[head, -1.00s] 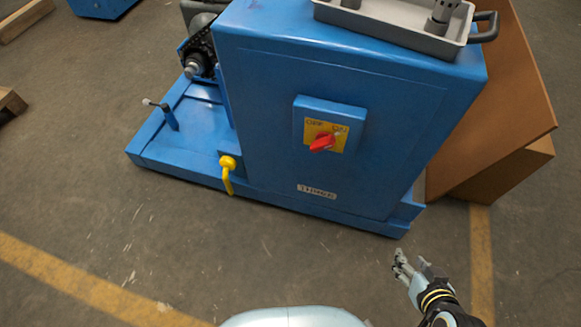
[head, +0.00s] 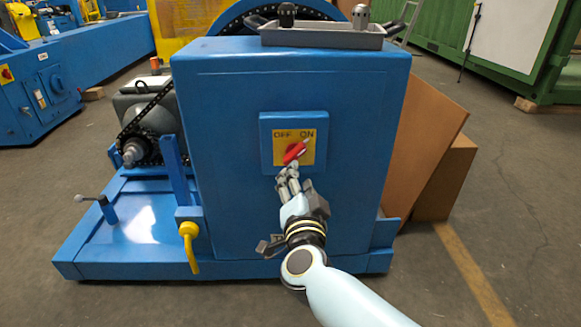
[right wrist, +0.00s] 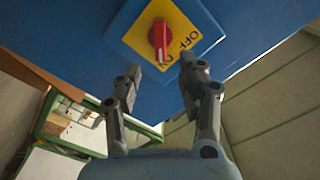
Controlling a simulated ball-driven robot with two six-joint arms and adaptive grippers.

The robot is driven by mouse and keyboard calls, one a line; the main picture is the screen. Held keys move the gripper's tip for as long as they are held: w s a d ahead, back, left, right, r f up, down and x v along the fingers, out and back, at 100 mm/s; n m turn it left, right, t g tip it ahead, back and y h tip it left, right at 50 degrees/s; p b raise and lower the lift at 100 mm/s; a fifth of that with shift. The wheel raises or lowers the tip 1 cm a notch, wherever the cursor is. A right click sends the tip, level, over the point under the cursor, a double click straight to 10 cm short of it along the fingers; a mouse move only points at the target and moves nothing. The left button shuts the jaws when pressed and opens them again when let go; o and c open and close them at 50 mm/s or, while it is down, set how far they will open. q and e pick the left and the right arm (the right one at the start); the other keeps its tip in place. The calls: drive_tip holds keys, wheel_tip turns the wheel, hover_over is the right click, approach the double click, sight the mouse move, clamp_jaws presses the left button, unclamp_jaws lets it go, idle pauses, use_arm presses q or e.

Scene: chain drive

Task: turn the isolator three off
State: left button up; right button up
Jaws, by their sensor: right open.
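The isolator is a blue box with a yellow plate (head: 309,151) marked OFF and ON, on the front of a blue cabinet (head: 230,200). Its red handle (head: 294,152) tilts up to the right, toward ON. The handle (right wrist: 158,36) also shows in the right wrist view, beyond the fingertips. My right gripper (head: 288,180) is just below the handle, open and empty, with its fingers pointing at the switch. In the right wrist view, the right gripper's fingers (right wrist: 161,84) stand apart. My left gripper is not in view.
A grey tray (head: 320,40) sits on top of the cabinet. A yellow hooked handle (head: 189,240) and a small lever (head: 101,207) are at the lower left. Brown boards (head: 425,150) lean at the right. Open floor lies in front.

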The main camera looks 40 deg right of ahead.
sight(296, 157)
drive_tip(key=b+x, duration=0.2)
drive_tip(key=x, duration=0.7)
drive_tip(key=shift+w+d, duration=0.15)
drive_tip(key=shift+w, duration=0.25)
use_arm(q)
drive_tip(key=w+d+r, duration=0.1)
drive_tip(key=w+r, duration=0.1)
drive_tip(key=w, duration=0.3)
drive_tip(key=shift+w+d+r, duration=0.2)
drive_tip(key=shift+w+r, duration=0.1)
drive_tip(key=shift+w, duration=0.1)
use_arm(e)
drive_tip(key=shift+c, duration=0.2)
clamp_jaws()
